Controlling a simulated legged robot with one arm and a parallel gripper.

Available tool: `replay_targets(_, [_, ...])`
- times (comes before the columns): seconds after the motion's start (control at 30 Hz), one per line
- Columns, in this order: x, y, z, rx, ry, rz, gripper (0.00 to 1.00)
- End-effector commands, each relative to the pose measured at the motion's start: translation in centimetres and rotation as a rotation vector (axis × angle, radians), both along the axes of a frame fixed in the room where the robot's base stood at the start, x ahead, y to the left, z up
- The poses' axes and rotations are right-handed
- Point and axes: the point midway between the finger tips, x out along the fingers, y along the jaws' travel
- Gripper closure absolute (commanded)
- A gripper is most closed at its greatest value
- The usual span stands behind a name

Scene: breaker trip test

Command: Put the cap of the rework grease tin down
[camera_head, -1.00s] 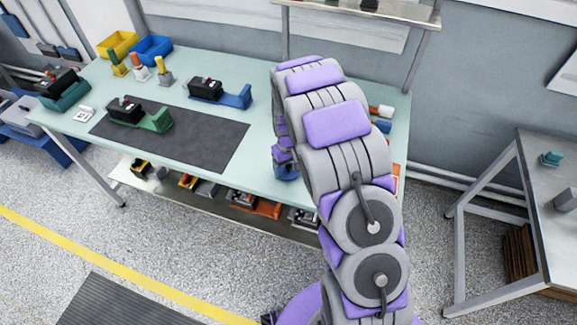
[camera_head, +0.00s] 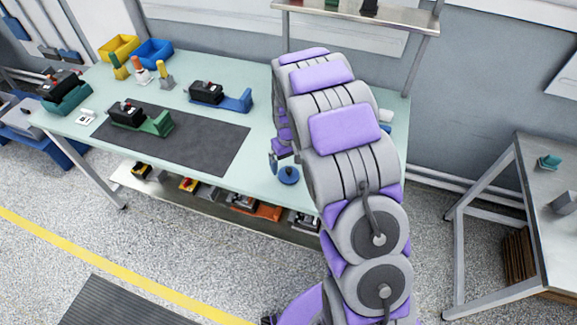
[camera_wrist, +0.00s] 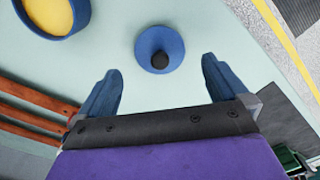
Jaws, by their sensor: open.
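The cap of the grease tin (camera_wrist: 146,45) is a blue disc with a black knob, lying flat on the pale green bench top with its knob up. It also shows near the bench's front edge in the head view (camera_head: 289,177). My gripper (camera_wrist: 161,66) is open and empty, its two blue fingers spread apart with the cap ahead of and between their tips, touching neither. The grease tin (camera_wrist: 83,27) is an open blue round tin with yellow grease inside, partly cut off at the top left of the wrist view. My arm hides it in the head view.
A dark mat (camera_head: 215,148) on the bench bears a black breaker in a green holder (camera_head: 158,122). A blue holder (camera_head: 238,103) with a black breaker stands behind. Orange-brown slats (camera_wrist: 30,107) lie left in the wrist view. The bench (camera_head: 225,180) is clear left of the cap.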

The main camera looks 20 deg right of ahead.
Motion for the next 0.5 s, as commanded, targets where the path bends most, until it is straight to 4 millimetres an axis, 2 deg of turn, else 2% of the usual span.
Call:
replay_targets(0.03, [0.2,0.0,1.5,-0.001,-0.006,0.0,0.0])
replay_targets(0.2, [0.1,-0.1,4.9,0.0,-0.004,0.001,0.0])
replay_targets(0.33, [0.2,0.0,6.6,0.0,-0.005,0.001,0.0])
replay_targets(0.5, [0.1,-0.1,7.3,0.0,-0.003,0.0,0.0])
